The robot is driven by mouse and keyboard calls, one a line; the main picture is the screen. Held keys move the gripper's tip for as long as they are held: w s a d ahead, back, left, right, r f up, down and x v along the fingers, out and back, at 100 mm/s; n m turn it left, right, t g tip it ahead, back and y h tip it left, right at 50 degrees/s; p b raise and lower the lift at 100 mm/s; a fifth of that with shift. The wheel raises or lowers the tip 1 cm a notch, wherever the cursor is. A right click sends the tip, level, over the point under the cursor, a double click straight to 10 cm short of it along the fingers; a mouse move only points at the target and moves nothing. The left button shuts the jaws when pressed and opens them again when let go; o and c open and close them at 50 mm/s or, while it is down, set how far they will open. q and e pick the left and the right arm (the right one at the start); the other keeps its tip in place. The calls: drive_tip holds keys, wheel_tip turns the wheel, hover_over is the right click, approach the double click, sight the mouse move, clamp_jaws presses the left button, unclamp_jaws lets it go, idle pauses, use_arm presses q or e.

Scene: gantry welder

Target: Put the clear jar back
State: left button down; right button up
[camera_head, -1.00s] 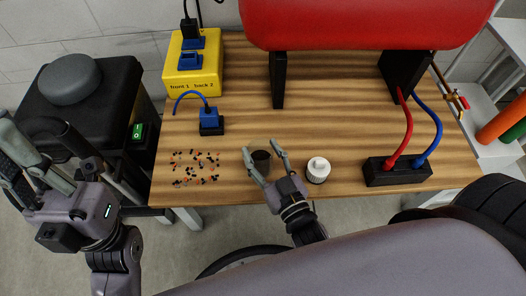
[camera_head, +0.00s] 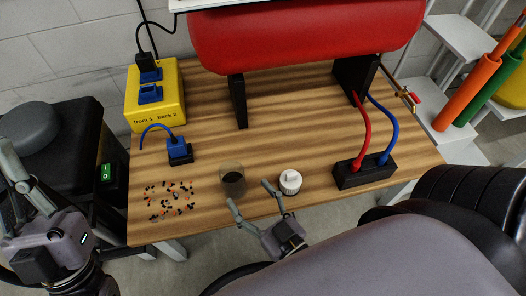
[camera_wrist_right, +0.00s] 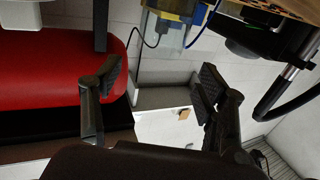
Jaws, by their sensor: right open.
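The clear jar (camera_head: 232,181) stands upright on the wooden table, near its front edge, with dark contents low inside. My right gripper (camera_head: 249,193) is open and empty in front of it, its fingers spread; the left-hand finger's tip is close to the jar's base. Whether it touches cannot be told. In the right wrist view the open fingers (camera_wrist_right: 158,82) have nothing clearly between them. My left gripper (camera_head: 14,190) is partly cut off at the left edge, away from the table; its finger opening is unclear.
A white ribbed round piece (camera_head: 290,182) stands just right of the jar. Small scattered pieces (camera_head: 170,199) lie left of it. A blue plug block (camera_head: 179,150), yellow box (camera_head: 155,95), black socket block (camera_head: 365,171) and red cylinder (camera_head: 305,38) surround open tabletop.

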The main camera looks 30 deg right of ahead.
drive_tip(key=s, duration=0.4)
use_arm(q)
drive_tip(key=w, duration=0.1)
drive_tip(key=w+f+g, duration=0.2)
drive_tip(key=shift+w+d+f+y+p, duration=0.2)
drive_tip(key=shift+w+d+y+p, duration=0.1)
drive_tip(key=shift+y, duration=0.1)
use_arm(e)
drive_tip(key=w+r+n+t+y, duration=0.1)
drive_tip(key=w+r+t, duration=0.3)
drive_tip(key=r, duration=1.1)
drive_tip(key=w+r+t+y, duration=0.4)
drive_tip(key=w+r, duration=0.2)
drive_tip(key=r, duration=1)
drive_tip(key=shift+n+y, duration=0.3)
drive_tip(key=shift+n, duration=0.1)
drive_tip(key=shift+d+r, duration=0.1)
drive_tip(key=shift+d, duration=0.05)
